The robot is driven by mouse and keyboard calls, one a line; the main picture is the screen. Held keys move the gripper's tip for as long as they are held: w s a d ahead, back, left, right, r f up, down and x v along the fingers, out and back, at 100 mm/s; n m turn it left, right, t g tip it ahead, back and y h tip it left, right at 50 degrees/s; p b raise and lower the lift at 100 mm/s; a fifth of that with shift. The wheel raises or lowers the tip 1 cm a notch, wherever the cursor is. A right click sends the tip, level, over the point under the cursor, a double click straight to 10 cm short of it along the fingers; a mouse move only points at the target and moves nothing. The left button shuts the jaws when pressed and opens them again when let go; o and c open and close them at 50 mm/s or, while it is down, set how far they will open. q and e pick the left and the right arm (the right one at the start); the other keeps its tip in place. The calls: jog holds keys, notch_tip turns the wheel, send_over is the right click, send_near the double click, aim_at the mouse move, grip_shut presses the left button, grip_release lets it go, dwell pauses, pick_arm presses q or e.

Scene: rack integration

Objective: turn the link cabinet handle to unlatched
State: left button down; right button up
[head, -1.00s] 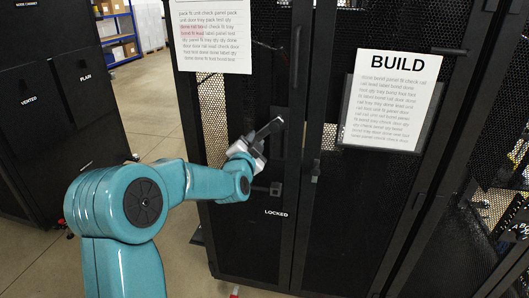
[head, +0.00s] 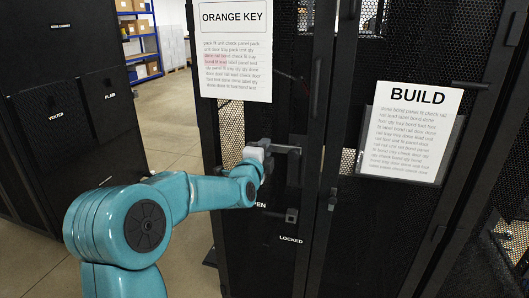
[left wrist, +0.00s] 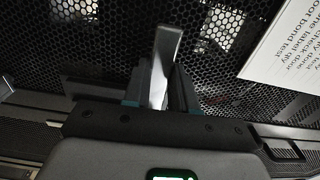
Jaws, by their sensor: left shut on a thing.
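The cabinet handle is a grey lever (head: 286,149) on a dark upright plate on the black mesh door. It lies about level in the head view, its left end at my left gripper (head: 262,150). In the left wrist view my left gripper (left wrist: 163,88) is shut on a light grey bar (left wrist: 166,48) of the handle, between its two dark fingers. A "LOCKED" label (head: 290,239) is low on the door. Another label left of it, partly hidden by my arm, shows "PEN". My right gripper is not in view.
A small dark latch block (head: 291,215) sticks out below the handle. An "ORANGE KEY" sheet (head: 235,50) hangs above left, a "BUILD" sheet (head: 412,130) right. Black cabinets (head: 75,110) stand at left, with open floor (head: 175,120) between.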

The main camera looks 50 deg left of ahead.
pick_arm(q)
jog(key=shift+r+m, duration=0.25)
jog(key=shift+m, duration=0.05)
jog(key=c, duration=0.9)
grip_release()
jog(key=shift+f, duration=0.1)
jog(key=b+v, duration=0.1)
jog(key=v, duration=1.5)
jog(key=shift+s+b, duration=0.2)
jog(key=shift+b, duration=0.15)
